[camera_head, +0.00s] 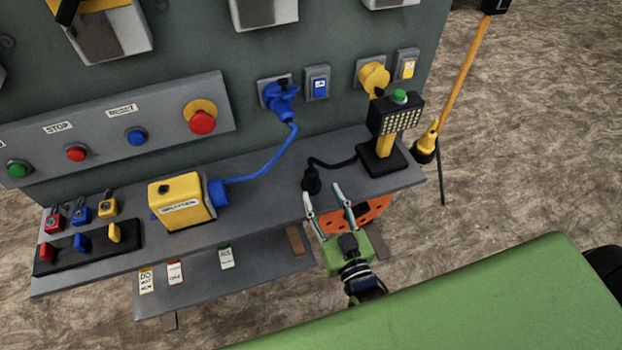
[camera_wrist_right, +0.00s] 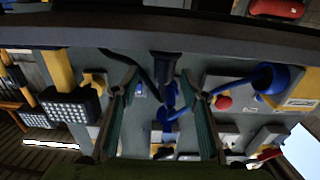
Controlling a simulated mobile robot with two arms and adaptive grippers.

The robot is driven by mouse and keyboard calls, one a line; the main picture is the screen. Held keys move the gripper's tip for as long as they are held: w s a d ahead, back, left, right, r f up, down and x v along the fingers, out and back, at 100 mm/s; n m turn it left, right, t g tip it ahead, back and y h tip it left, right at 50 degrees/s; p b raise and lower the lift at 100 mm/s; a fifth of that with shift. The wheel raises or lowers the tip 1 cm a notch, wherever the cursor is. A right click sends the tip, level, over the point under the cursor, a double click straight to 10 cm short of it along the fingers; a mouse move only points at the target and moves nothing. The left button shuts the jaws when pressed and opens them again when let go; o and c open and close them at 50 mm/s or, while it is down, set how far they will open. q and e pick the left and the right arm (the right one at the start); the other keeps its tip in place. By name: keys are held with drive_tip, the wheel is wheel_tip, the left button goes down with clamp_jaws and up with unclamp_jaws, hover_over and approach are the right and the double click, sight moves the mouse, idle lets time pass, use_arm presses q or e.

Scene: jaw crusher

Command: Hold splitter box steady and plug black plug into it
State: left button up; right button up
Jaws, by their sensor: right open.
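The yellow splitter box (camera_head: 183,203) sits on the grey shelf, with a blue plug (camera_head: 217,192) in its right side. It is at the right in the right wrist view (camera_wrist_right: 302,88). The black plug (camera_head: 311,181) is at the shelf's front edge, right of the box and apart from it. It also shows between the fingers in the right wrist view (camera_wrist_right: 165,66). My right gripper (camera_head: 323,193) is open just in front of the black plug, a fingertip to either side in the wrist view. Whether they touch it is unclear. My left gripper is out of view.
A work lamp (camera_head: 397,115) stands on the shelf at right, joined to the black plug's cable. A blue cable (camera_head: 268,168) runs from the box to a wall socket. Padlocks (camera_head: 82,212) and a black rack (camera_head: 87,247) lie left. Tags hang below the shelf (camera_head: 262,205).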

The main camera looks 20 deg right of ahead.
sight(313, 183)
drive_tip(key=shift+w, duration=0.65)
drive_tip(key=w, duration=0.3)
drive_tip(key=w+a, duration=0.1)
drive_tip(key=shift+w+r+p, duration=0.15)
drive_tip(key=shift+r+p, duration=0.1)
drive_tip(key=shift+p, duration=0.15)
drive_tip(key=shift+w+f, duration=0.1)
drive_tip(key=shift+w, duration=0.35)
clamp_jaws()
